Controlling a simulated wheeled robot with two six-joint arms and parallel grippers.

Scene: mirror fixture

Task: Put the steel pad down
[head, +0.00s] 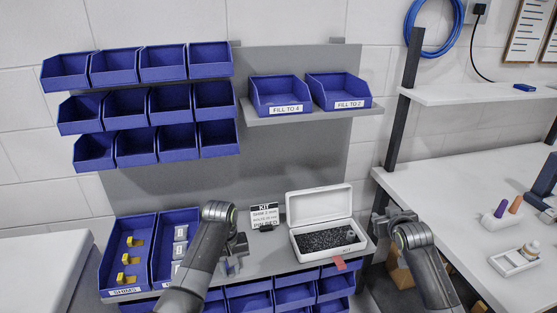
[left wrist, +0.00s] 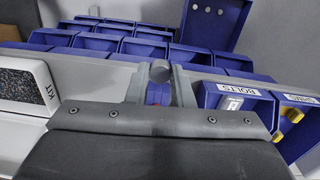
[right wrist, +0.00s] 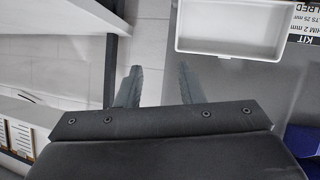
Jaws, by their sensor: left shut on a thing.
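My left gripper (head: 231,266) is over the shelf, between the bolts bin and the white kit box. In the left wrist view its fingers (left wrist: 160,85) are shut on a small round grey piece, the steel pad (left wrist: 160,70). In the head view the pad is too small and covered to make out clearly. The open kit box (head: 297,243), lined with dark foam, stands right of this gripper. My right gripper (head: 383,226) is right of the kit box; in the right wrist view its fingers (right wrist: 158,88) are apart with nothing between them.
A shims bin (head: 116,286) with yellow pieces and a bolts bin (head: 163,271) with grey pieces stand at the left. A kit card (head: 265,216) stands behind the shelf's middle. Blue bins (head: 295,295) hang below. A white bench (head: 450,190) is at the right.

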